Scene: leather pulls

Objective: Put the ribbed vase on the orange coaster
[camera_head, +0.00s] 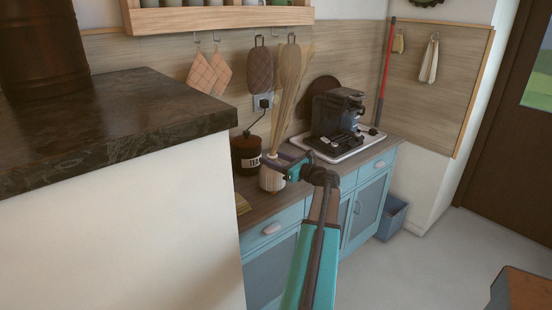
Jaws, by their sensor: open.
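The pale ribbed vase (270,181) stands upright on the wooden counter, with tall dried stalks rising above it. My gripper (279,165) is open at the vase's upper part and hides some of it. I cannot tell whether the fingers are around the vase or just in front of it, or whether they touch it. I cannot make out an orange coaster in this view. A small yellowish flat thing (242,204) lies at the counter's near left, partly hidden by the white wall; I cannot tell what it is.
A dark tea canister (246,154) stands close behind the vase, to its left. A coffee machine (339,117) on a white tray stands to the right. A stone-topped white wall (120,205) blocks the near left. Bare counter (262,216) shows in front of the vase.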

